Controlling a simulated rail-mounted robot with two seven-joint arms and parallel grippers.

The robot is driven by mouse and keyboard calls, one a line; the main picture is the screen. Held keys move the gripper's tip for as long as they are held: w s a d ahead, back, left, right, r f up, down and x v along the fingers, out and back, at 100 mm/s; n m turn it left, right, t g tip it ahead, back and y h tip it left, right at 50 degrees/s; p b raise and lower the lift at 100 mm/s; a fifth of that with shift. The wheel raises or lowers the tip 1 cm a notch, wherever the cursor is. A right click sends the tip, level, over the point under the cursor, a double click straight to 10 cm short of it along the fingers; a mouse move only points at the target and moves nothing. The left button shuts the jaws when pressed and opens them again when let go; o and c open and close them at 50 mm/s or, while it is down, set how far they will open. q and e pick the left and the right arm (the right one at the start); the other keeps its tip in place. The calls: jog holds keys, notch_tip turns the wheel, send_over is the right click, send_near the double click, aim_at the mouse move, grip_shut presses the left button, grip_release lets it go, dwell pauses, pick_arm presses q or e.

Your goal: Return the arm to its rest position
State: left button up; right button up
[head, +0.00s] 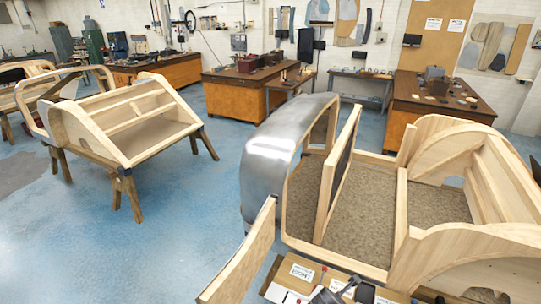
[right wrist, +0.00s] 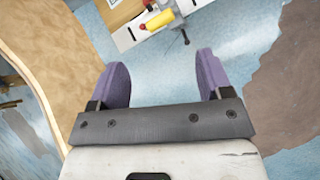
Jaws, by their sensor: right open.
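My right gripper (right wrist: 162,68) shows in the right wrist view. Its two purple fingers stand wide apart with nothing between them. Blue floor lies behind the gap. I cannot make out either gripper for sure in the head view. A dark shape at the bottom edge there is cut off and unclear. My left gripper is not in view.
A wooden bodyframe (head: 401,230) with a silver metal panel (head: 268,150) fills the right; another bodyframe (head: 85,125) stands on trestles at left. A work surface (head: 283,272) is at the bottom. In the wrist view, a curved wooden panel (right wrist: 50,50) is at left. Blue floor (head: 180,235) is clear between.

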jog(key=s+a+r+m+t+y, duration=0.1)
jog(key=a+r+m+t, duration=0.1)
jog(key=r+m, duration=0.65)
jog(key=s+a+r+m+t+y, duration=0.1)
jog(key=a+r+m, duration=0.1)
jog(key=r+m, duration=0.6)
jog(key=s+r+m+y, duration=0.2)
jog(key=s+m, duration=0.2)
jog(key=s, duration=0.2)
jog(key=s+d+f+m+g+p, duration=0.1)
jog(key=s+f, duration=0.3)
jog(key=s, duration=0.6)
jog(key=s+d+f+m+g+p, duration=0.1)
jog(key=s+d+f, duration=0.3)
jog(key=s, duration=0.6)
jog(key=s+d+f+m+g+p, duration=0.1)
jog(key=s+f, duration=0.4)
jog(key=s, duration=0.5)
jog(key=d+g, duration=0.1)
jog(key=g, duration=0.1)
jog(key=shift+s+d+f+m+g+p, duration=0.2)
jog(key=shift+m+g+p, duration=0.1)
jog(key=shift+m+p, duration=0.1)
